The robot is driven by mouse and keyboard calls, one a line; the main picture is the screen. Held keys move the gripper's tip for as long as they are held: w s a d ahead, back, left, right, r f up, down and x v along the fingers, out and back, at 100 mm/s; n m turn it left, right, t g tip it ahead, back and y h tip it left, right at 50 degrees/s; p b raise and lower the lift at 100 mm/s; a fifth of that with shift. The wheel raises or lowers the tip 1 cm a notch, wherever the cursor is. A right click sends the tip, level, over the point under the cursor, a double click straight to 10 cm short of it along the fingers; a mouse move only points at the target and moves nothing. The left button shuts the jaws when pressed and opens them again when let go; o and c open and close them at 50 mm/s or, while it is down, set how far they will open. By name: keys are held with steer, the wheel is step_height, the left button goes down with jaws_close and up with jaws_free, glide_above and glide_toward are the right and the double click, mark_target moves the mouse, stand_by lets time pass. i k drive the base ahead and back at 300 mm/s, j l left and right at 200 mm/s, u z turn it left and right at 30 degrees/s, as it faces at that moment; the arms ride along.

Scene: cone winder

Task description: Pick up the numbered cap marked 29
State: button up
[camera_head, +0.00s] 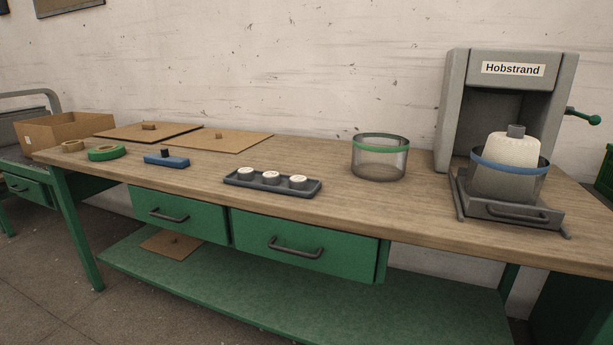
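A dark grey tray (257,186) lies near the front edge of the wooden bench and holds a row of three white caps. These are the left cap (246,173), the middle cap (271,177) and the right cap (298,182). Dark marks show on their tops, but they are too small to read, so I cannot tell which is marked 29. My gripper is not in view.
A grey Hobstrand machine (453,110) with a white cone (507,155) is farther right. A blue block (166,161), tape rolls and a cardboard box (67,132) are left. Bare bench surrounds the tray.

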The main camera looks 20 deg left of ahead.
mark_target(272, 178)
steer(key=u, duration=1)
